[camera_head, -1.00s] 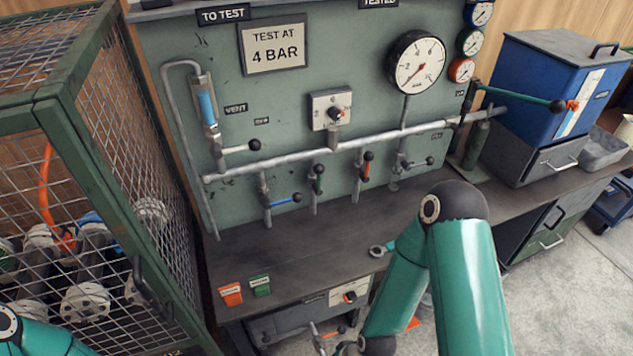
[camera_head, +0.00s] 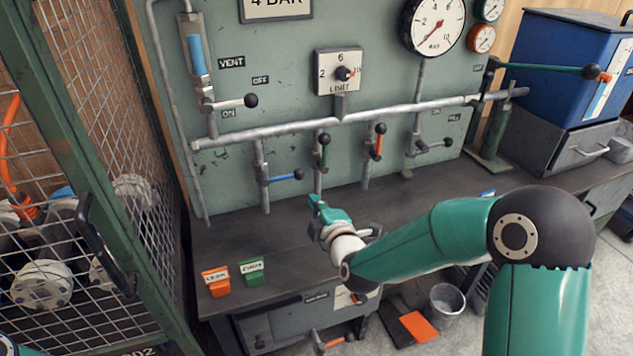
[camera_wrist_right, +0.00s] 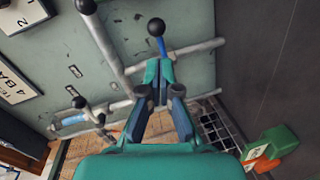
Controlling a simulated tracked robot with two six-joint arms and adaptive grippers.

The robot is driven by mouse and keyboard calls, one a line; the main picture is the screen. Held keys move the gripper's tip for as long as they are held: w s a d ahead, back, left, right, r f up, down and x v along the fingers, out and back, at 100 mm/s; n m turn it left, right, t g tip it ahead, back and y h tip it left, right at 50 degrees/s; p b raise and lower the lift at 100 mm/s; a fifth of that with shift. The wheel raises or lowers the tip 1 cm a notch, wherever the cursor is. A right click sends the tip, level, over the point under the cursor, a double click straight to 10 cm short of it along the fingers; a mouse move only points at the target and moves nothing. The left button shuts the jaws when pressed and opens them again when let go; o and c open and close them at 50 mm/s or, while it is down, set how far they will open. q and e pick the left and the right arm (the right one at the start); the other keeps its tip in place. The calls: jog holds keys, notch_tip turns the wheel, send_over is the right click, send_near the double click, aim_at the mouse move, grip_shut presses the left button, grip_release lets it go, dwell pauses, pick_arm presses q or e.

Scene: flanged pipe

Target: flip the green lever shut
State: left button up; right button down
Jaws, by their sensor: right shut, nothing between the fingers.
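The green lever (camera_head: 323,152) has a black knob and stands upright along its drop pipe on the panel, in the middle of the head view. My right gripper (camera_head: 314,203) has teal fingers and is just below it, in front of that pipe and over the bench. The fingers are shut and empty; no contact with the green lever is visible. In the right wrist view the closed fingertips (camera_wrist_right: 158,68) lie close to the blue lever (camera_wrist_right: 161,45) with its black knob. I cannot clearly make out the green lever there. My left gripper is out of view.
The blue lever (camera_head: 285,177) sticks out to the right, close beside my right gripper. The orange lever (camera_head: 378,145) is to the right. The main pipe (camera_head: 290,128) crosses above. Orange and green blocks (camera_head: 251,271) stand at the bench front. A mesh cage (camera_head: 110,120) is left.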

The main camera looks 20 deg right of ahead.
aim_at(323, 153)
pick_arm(q)
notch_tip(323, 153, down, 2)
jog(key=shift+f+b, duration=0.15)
jog(key=shift+b, duration=0.3)
pick_arm(e)
jog(key=r, duration=0.1)
jog(key=r+n+t, duration=0.1)
jog(key=r, duration=0.1)
jog(key=w+d+r+n+t+h, duration=0.1)
jog(key=shift+r, duration=0.2)
jog(key=w+d, duration=0.1)
jog(key=w, duration=0.2)
jog(key=w+d, duration=0.1)
jog(key=w, duration=0.3)
jog(key=w+d, duration=0.1)
jog(key=w, duration=0.2)
jog(key=shift+w, duration=0.3)
jog(key=shift+w+d, duration=0.1)
jog(key=shift+d, duration=0.4)
